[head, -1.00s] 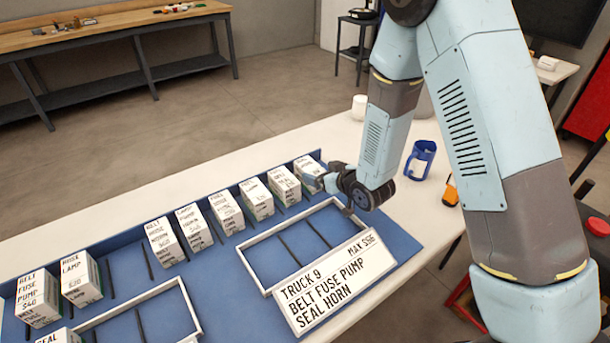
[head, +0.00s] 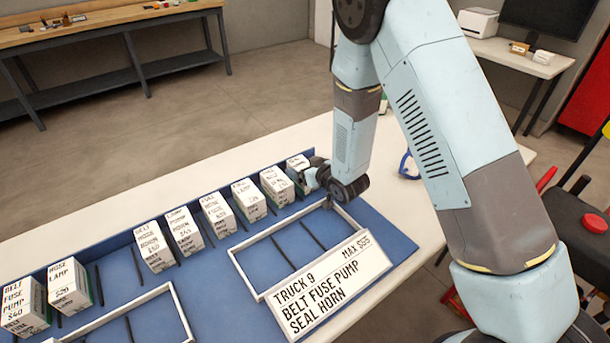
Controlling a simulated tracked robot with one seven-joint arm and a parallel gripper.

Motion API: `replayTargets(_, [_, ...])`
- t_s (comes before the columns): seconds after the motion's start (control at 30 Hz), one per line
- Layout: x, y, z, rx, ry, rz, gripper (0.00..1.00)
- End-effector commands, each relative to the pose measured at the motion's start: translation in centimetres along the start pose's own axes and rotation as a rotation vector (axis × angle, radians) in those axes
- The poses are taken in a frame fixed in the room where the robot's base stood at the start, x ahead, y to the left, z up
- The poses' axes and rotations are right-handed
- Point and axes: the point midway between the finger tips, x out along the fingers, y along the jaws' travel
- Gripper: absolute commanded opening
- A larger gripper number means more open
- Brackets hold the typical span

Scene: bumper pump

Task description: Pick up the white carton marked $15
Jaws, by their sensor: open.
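A row of white cartons with black lettering stands on the blue board (head: 375,235). I cannot read $15 on any of them for certain. The rightmost carton (head: 296,163) is partly hidden by my gripper (head: 307,181), and its price cannot be read. My gripper is open and low at this carton's right front side; whether the fingers touch or surround it cannot be told. Left of it stand a carton (head: 277,186) and another carton (head: 249,200), both with small, unclear prices.
Further left are cartons reading $45 (head: 184,232), $50 (head: 154,247), $20 (head: 69,287) and $40 (head: 24,306). An empty white frame (head: 247,283) with a "TRUCK 9, MAX $55" sign (head: 327,287) lies in front. A blue mug (head: 407,165) is partly behind my arm.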

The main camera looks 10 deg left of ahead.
Motion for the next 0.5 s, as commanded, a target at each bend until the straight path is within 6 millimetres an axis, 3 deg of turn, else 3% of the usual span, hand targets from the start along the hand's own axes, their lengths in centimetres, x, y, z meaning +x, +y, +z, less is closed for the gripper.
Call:
replayTargets(0.07, [0.08, -0.37, -0.03, -0.002, 0.000, -0.005, 0.86])
replayTargets(0.5, [0.13, -0.67, -0.06, -0.004, 0.000, -0.009, 0.44])
